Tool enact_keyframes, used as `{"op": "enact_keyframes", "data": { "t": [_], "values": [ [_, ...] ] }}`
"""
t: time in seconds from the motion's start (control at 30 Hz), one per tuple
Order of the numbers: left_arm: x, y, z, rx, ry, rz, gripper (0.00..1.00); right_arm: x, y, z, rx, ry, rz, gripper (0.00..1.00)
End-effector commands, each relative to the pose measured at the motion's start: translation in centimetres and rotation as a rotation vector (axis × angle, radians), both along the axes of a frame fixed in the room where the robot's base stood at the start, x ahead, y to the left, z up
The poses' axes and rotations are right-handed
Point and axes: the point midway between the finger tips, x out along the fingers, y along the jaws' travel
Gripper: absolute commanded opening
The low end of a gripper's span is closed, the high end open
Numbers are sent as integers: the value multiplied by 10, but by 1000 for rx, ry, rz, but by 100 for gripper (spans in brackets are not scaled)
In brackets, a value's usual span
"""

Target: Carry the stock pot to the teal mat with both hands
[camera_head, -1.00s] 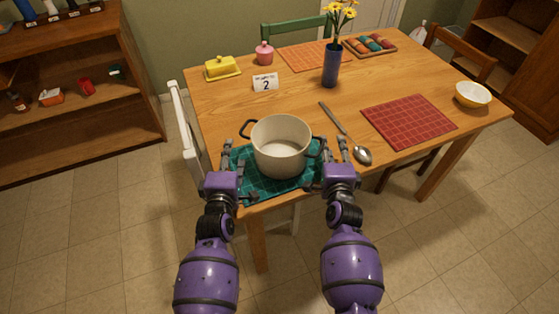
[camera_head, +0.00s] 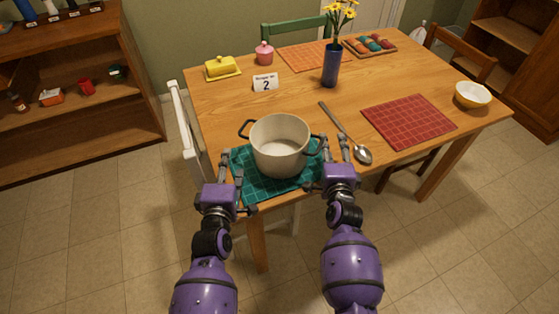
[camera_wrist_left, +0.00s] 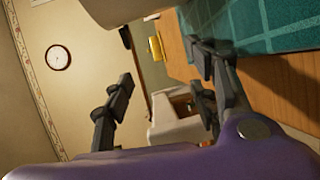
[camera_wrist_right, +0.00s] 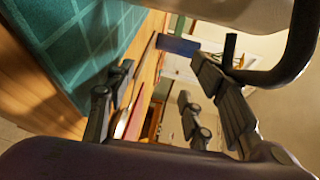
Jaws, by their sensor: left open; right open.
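The cream stock pot (camera_head: 281,146) with dark side handles stands upright on the teal mat (camera_head: 262,187) at the table's near edge. My left gripper (camera_head: 231,165) is open and empty, to the left of the pot and apart from its left handle. In the left wrist view the pot (camera_wrist_left: 125,8) shows at the top, with nothing between the fingers. My right gripper (camera_head: 333,150) is open beside the pot's right handle. In the right wrist view that handle (camera_wrist_right: 295,50) lies close to one finger, not between the fingers. Whether they touch I cannot tell.
A spoon (camera_head: 345,130) lies right of the pot, close to my right gripper. A blue vase (camera_head: 331,65) and a number card (camera_head: 265,83) stand behind. A white chair (camera_head: 186,130) is at left.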

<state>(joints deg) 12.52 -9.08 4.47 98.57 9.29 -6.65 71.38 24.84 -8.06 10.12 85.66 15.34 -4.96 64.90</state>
Motion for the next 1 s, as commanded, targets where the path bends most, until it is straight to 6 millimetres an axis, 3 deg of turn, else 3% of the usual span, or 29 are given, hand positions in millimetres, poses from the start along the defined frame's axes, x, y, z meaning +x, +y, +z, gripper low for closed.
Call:
{"op": "enact_keyframes", "data": {
  "t": [0.13,0.53,1.0],
  "values": [
    [0,0,0,0,0,0,53,-11,1,2,0,-1,0,51],
    [0,0,0,0,0,0,53,-69,0,10,0,0,0,51],
    [0,0,0,0,0,0,53,-74,0,11,0,0,0,51]
  ]
}}
